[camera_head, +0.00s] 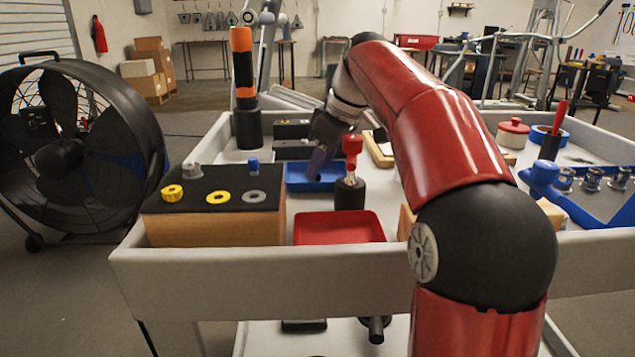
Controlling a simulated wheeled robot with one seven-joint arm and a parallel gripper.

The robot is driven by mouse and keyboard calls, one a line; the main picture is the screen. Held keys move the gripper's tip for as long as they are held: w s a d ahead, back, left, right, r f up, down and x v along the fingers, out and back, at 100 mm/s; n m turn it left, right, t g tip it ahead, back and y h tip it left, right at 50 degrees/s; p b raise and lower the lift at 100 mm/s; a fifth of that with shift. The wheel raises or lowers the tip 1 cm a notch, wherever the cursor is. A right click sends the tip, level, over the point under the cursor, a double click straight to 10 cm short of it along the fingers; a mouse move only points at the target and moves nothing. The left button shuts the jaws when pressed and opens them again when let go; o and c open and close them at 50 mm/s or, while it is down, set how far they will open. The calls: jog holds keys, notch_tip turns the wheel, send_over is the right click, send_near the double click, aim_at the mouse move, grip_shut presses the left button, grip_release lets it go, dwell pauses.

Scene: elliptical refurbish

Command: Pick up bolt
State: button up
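My gripper (318,166) points down into a blue tray (296,187) near the middle of the cart. One greyish finger shows; the other is hidden, and so is anything between them. No bolt can be made out in the tray. Bolt-like parts stand on a black-topped wooden block (216,220) at the left: a grey metal part (191,170) and a small blue-topped part (253,166). I cannot tell which thing is the bolt. A red-headed part with a metal shaft (351,158) stands upright in a black holder (349,195), just right of my gripper.
An empty red tray (338,228) lies in front of the holder. Yellow and grey rings lie on the block. A tall orange-and-black tool (243,75) stands behind it. The cart has a raised rim (230,275). My red arm hides much of the cart's right middle.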

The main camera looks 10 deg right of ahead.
jog(key=shift+w+a+f, duration=0.15)
jog(key=shift+a+f, duration=0.1)
jog(key=shift+f, duration=0.35)
grip_shut()
jog(key=shift+r, duration=0.1)
notch_tip(320, 180, up, 10)
jog(key=p, duration=0.3)
jog(key=shift+p, duration=0.35)
